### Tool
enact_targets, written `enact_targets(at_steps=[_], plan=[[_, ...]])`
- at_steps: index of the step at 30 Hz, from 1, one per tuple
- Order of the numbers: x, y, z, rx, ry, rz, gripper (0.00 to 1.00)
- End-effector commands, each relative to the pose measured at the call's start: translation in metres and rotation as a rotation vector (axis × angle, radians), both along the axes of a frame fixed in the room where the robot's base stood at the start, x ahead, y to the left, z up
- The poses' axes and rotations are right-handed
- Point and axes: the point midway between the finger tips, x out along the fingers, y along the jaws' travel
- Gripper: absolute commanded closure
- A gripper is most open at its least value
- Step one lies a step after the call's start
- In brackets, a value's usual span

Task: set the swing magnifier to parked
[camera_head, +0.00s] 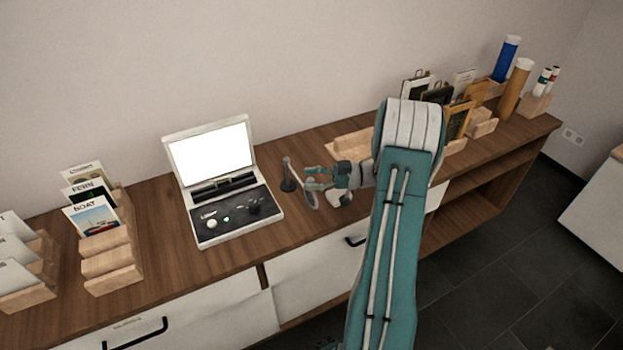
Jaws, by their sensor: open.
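The swing magnifier shows in the head view as a short dark post (288,180) on the wooden counter, just right of the open light-box case. My gripper (313,186) is open and sits right of the post, with its fingers pointing left towards it. The magnifier's swing arm and lens are small and partly hidden by my gripper, so I cannot tell their exact angle or whether the fingers touch them. A pale rounded shape shows just below my gripper; I cannot tell whether it is the lens.
The open case (225,180) has a bright white lid panel and a dark control panel. Wooden card racks (107,255) stand at the left. Frames and tubes (517,88) stand in holders at the far right. Bare counter (165,225) lies left of the case.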

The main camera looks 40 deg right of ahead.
Motion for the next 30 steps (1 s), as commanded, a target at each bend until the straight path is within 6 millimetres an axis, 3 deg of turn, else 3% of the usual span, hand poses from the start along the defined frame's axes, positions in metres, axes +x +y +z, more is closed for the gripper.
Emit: enact_targets(at_steps=[8, 21, 30], plan=[[-0.003, -0.004, 0.000, 0.001, 0.001, 0.000, 0.36], [-0.048, -0.077, -0.002, 0.002, 0.000, -0.003, 0.36], [-0.065, -0.102, -0.002, 0.001, 0.002, 0.000, 0.36]])
